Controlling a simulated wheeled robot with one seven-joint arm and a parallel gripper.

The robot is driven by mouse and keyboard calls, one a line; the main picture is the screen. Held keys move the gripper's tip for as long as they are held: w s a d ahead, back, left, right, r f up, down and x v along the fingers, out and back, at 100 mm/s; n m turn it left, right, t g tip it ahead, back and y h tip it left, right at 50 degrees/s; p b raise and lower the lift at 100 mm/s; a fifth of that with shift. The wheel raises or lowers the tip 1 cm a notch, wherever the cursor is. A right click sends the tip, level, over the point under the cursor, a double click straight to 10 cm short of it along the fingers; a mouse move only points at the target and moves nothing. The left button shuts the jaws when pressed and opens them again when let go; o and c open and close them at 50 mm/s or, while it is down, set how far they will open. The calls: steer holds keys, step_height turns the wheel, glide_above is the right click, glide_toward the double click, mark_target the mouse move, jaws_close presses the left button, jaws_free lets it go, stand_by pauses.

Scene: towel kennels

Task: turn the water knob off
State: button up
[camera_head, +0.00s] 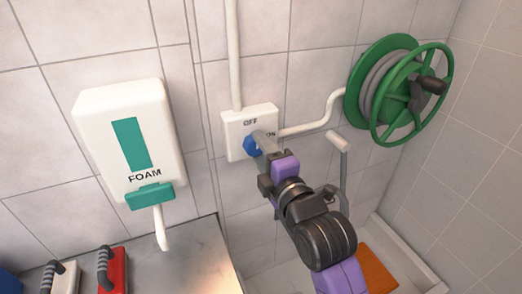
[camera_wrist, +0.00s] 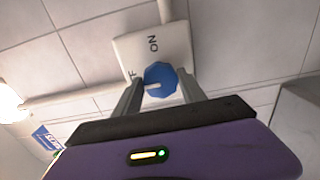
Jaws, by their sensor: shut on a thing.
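A blue water knob (camera_head: 249,147) sits on a white wall plate (camera_head: 236,127) marked OFF at the top and ON at the right. In the wrist view the knob (camera_wrist: 164,76) is between my two fingers, and its white mark points left, toward the partly hidden OFF lettering. The plate (camera_wrist: 174,37) shows there with ON above the knob. My gripper (camera_head: 259,142) is shut on the knob, reaching it from the lower right; it also shows in the wrist view (camera_wrist: 160,88).
A white FOAM dispenser (camera_head: 128,135) hangs at the left above a metal counter (camera_head: 190,262) with a red-bodied brush (camera_head: 114,272). A green hose reel (camera_head: 385,95) is at the upper right, with a white pipe (camera_head: 312,127) running to the plate. An orange item (camera_head: 378,267) lies in the basin below.

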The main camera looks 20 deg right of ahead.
stand_by(0.3)
steer(key=o, duration=1.3)
steer(key=shift+o, duration=0.2)
steer(key=s+b, duration=0.1)
steer(key=s, duration=0.6)
steer(key=shift+s+b, duration=0.35)
steer(key=shift+s, duration=0.05)
